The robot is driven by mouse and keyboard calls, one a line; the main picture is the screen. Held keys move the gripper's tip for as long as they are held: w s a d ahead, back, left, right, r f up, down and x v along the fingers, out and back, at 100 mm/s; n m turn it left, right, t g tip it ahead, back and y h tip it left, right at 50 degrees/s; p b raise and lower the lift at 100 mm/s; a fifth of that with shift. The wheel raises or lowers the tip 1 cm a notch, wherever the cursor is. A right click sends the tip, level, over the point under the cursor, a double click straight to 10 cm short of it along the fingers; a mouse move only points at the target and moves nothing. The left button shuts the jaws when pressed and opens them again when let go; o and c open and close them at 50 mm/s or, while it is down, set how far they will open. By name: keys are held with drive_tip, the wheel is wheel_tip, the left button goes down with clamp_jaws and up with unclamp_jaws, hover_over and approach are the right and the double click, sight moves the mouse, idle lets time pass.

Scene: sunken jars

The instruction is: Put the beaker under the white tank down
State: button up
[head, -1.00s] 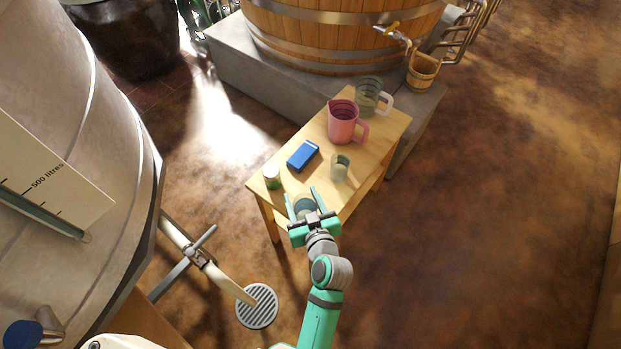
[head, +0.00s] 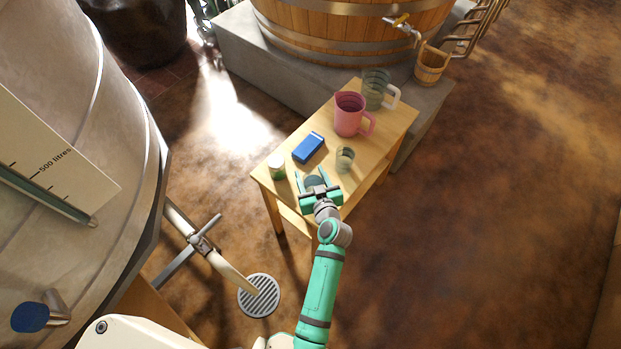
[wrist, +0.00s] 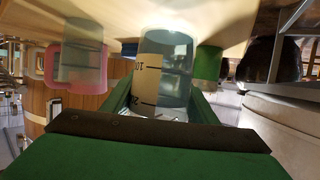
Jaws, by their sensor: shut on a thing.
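My gripper (head: 312,179) is over the near end of the wooden table. It is shut on a dark, clear beaker (head: 313,183), partly hidden by the fingers in the head view. In the wrist view, which is upside down, the beaker (wrist: 175,68) sits between the fingers and shows a pale strip with scale marks. It looks upright; I cannot tell whether its base touches the tabletop. The white tank (head: 125,120), marked 500 litres, stands at the left, apart from the gripper. Its pipe (head: 228,270) ends over a round floor grate (head: 258,296).
The table (head: 384,133) also bears a small glass beaker (head: 345,159), a blue box (head: 308,147), a green-and-white tin (head: 276,167), a pink jug (head: 350,115) and a clear jug (head: 375,88). A wooden tub (head: 350,30) stands behind on a stone plinth. The floor at right is clear.

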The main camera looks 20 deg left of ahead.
drive_tip(key=shift+f, duration=1)
drive_tip(key=shift+f, duration=0.1)
drive_tip(key=o, duration=1.4)
drive_tip(key=shift+c, duration=0.2)
